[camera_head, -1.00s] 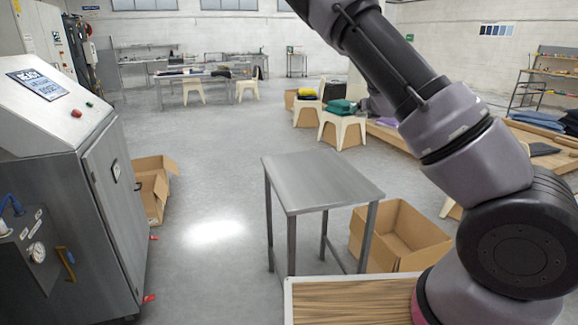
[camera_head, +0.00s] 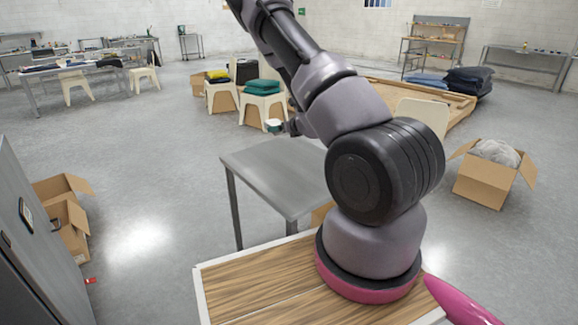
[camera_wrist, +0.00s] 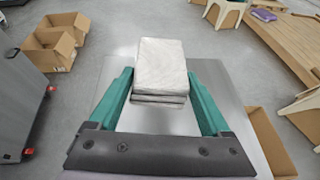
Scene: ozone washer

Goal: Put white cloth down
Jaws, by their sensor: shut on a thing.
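The white cloth (camera_wrist: 160,68) is a folded, greyish-white stack between the green fingers of my gripper (camera_wrist: 160,82) in the wrist view. The fingers are shut on it from both sides. In the wrist view the table top (camera_wrist: 155,121) lies behind and under the cloth, whose far end reaches past the table edge. I cannot tell the height gap.
The visible table top is bare. Cream stools (camera_head: 262,106) bear green and yellow cloth piles beyond it. An open box with grey cloth (camera_head: 485,174) stands right, empty boxes (camera_head: 68,222) left. A grey machine (camera_head: 30,255) stands at the left edge.

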